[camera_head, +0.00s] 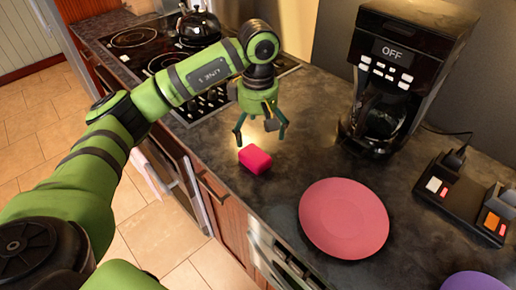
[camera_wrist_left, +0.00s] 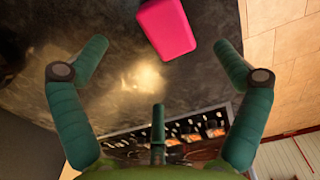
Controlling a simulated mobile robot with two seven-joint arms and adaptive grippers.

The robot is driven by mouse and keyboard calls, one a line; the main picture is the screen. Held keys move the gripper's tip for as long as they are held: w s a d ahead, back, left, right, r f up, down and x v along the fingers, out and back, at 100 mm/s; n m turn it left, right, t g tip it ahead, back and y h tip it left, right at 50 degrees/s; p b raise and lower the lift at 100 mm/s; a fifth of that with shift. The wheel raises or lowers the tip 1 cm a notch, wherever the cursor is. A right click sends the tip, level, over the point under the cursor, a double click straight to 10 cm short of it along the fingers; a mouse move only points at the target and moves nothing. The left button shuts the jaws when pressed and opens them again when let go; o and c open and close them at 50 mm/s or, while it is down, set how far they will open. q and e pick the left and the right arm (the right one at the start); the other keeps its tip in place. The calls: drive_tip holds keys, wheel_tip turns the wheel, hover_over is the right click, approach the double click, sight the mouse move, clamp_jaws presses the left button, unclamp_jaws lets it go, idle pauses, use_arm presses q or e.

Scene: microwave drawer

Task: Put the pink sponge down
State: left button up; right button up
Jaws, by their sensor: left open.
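The pink sponge (camera_head: 255,159) lies on the dark countertop (camera_head: 230,190), left of the pink plate and near the counter's front edge. It also shows at the top of the left wrist view (camera_wrist_left: 166,27), beyond the fingertips. My left gripper (camera_head: 261,134) is above the counter, just behind the sponge in the head view. Its fingers are spread wide in the left wrist view (camera_wrist_left: 160,55), with nothing between them. The sponge is apart from the fingers. My right gripper is not in view.
A pink plate (camera_head: 343,218) lies right of the sponge. A black coffee maker (camera_head: 402,75) stands behind it. A stove with a kettle (camera_head: 198,28) is at the back left.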

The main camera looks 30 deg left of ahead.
use_arm(q)
wheel_tip(320, 180, up, 4)
drive_tip(key=shift+f+b, duration=0.1)
drive_tip(key=shift+b, duration=0.2)
